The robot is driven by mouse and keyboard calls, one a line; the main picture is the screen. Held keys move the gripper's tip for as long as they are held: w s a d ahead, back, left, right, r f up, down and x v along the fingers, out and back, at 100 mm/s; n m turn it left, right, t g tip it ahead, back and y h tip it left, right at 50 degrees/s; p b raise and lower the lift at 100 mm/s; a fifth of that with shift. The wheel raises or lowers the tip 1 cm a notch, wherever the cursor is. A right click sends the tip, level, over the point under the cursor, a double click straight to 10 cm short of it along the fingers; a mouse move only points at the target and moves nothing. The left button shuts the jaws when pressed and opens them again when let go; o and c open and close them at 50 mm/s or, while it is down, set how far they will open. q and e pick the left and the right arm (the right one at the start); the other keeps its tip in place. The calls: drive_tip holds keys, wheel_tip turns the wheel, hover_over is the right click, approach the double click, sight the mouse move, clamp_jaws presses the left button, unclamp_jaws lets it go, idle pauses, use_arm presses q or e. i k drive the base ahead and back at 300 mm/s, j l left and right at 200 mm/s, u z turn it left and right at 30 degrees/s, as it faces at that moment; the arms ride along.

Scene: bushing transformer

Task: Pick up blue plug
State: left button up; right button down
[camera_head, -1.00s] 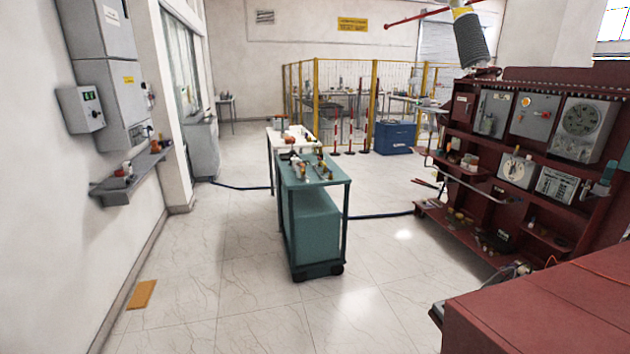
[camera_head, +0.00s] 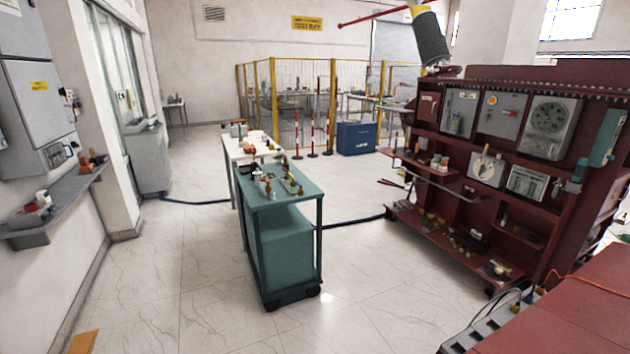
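I cannot make out a blue plug with certainty; the small items on the surfaces are too small to tell apart. Small loose items lie on the green cart (camera_head: 282,199), on the grey wall shelf (camera_head: 62,203) at the left, and on the shelves of the dark red panel rack (camera_head: 463,195) at the right. A row of grey sockets (camera_head: 487,326) with cables shows at the bottom right, beside a red surface (camera_head: 583,318). Neither of my grippers is in view.
A white table (camera_head: 250,150) stands behind the green cart. A dark blue cable (camera_head: 350,221) runs along the floor on both sides of them. A yellow-framed fence (camera_head: 274,100) and a blue box (camera_head: 356,138) stand farther back.

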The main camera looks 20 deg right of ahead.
sight(529, 298)
drive_tip(key=i+z, duration=0.55)
drive_tip(key=z, duration=0.25)
drive_tip(key=i+z, duration=0.15)
drive_tip(key=z, duration=0.3)
drive_tip(key=i+j+z, duration=0.1)
drive_tip(key=z, duration=0.35)
drive_tip(key=i+z, duration=0.35)
drive_tip(key=i+j+z, duration=0.1)
drive_tip(key=z, duration=0.3)
drive_tip(key=i+j+z, duration=0.2)
drive_tip(key=z, duration=0.15)
